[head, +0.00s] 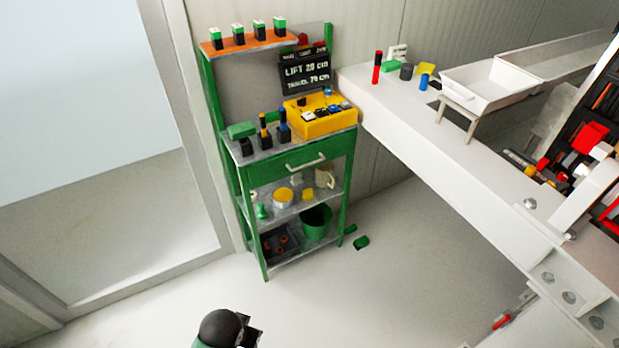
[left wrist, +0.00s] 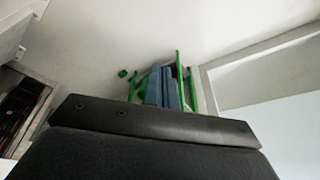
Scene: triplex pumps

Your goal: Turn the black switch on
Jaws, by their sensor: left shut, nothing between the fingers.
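A yellow box (head: 320,127) stands on the worktop of the green shelf unit in the head view. Small black, white and blue parts sit on its top. A dark part (head: 302,102) there may be the black switch, but it is too small to tell, and so is its setting. In the left wrist view my left gripper (left wrist: 163,70) shows as two blue-grey fingers close together, with nothing seen between them. The fingers point toward the green shelf unit (left wrist: 180,62), well short of it. My right gripper is in neither view.
The green shelf unit (head: 348,146) holds several small blocks and a green bucket (head: 316,222). A black sign (head: 305,72) stands behind the yellow box. A long white bench (head: 400,118) runs at right. Green pieces (head: 361,242) lie on the floor. The floor before the unit is mostly clear.

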